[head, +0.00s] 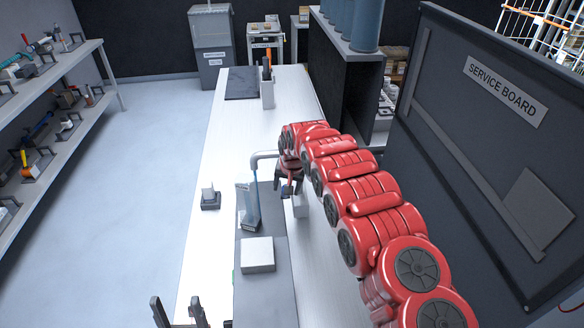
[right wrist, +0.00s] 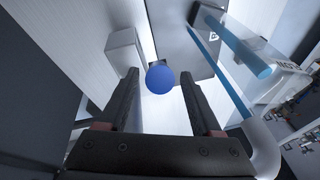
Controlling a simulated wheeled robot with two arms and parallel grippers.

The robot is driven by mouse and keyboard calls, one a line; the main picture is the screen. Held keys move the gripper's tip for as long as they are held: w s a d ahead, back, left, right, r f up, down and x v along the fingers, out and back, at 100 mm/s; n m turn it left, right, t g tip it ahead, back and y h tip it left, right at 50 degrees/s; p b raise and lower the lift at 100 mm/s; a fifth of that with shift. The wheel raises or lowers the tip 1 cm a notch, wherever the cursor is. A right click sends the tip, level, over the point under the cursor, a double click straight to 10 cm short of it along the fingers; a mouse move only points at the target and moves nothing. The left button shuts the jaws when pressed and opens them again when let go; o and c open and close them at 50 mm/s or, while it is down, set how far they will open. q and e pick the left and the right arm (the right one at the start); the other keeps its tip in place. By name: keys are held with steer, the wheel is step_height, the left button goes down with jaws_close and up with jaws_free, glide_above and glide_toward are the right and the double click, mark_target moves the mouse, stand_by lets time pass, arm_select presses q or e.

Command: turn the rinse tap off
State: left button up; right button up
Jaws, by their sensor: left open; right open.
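The rinse tap's curved grey spout (head: 264,155) stands past the middle of the bench in the head view. A blue water stream (right wrist: 250,55) shows in the right wrist view, so the tap is running. A round blue knob (right wrist: 160,79) appears between the fingertips of my open right gripper (right wrist: 159,84); I cannot tell whether they touch it. In the head view my right gripper (head: 289,188) is beside the spout, and the knob is hidden. My left gripper (head: 180,312) is open and empty at the bottom edge.
A white block (head: 257,254) lies on the grey strip nearer me. A small dark stand (head: 210,202) is to the left. The service board (head: 490,150) rises at the right.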

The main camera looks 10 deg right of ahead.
steer(key=p+v, duration=0.2)
steer(key=v, duration=0.2)
steer(key=shift+w+d+r, duration=0.1)
steer(key=shift+r, duration=0.05)
steer(key=p+v, duration=0.4)
steer(key=p, duration=0.1)
steer(key=shift+p, duration=0.4)
steer(key=b+v, duration=0.2)
steer(key=v, duration=0.5)
steer(key=shift+s, duration=0.35)
steer(key=shift+r, duration=0.1)
